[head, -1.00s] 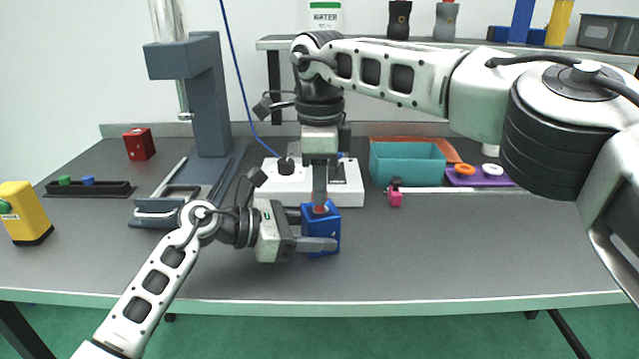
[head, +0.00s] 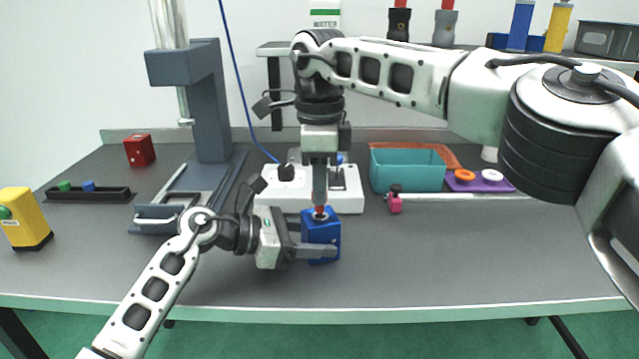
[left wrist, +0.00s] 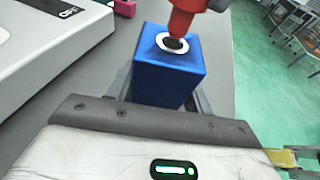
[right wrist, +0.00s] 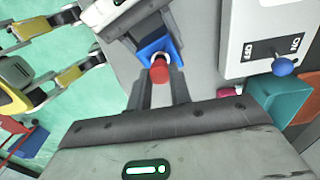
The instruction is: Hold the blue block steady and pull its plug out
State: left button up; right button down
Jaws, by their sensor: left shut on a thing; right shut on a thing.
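The blue block (head: 321,231) stands upright on the grey table, near its front middle. My left gripper (head: 318,241) is shut on it from the left, with one finger across its near side. The red plug (head: 320,210) is above the block's top in my right gripper (head: 320,203), which points straight down and is shut on it. In the left wrist view the plug (left wrist: 183,18) tapers to a tip over the dark, white-ringed hole in the block (left wrist: 170,80); whether the tip is clear of the hole I cannot tell. The right wrist view shows the plug (right wrist: 160,72) between the fingers.
A white box (head: 350,198) with knobs stands just behind the block. A teal bin (head: 407,175), a pink item (head: 395,203) and a purple tray (head: 478,185) are to the right. A grey press stand (head: 208,110) is at the left. The table's right front is clear.

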pick_arm(q)
jog(key=shift+f, duration=0.1)
pick_arm(e)
jog(key=shift+r, duration=0.1)
jog(key=shift+r, duration=2.4)
pick_arm(q)
jog(key=o, duration=1.1)
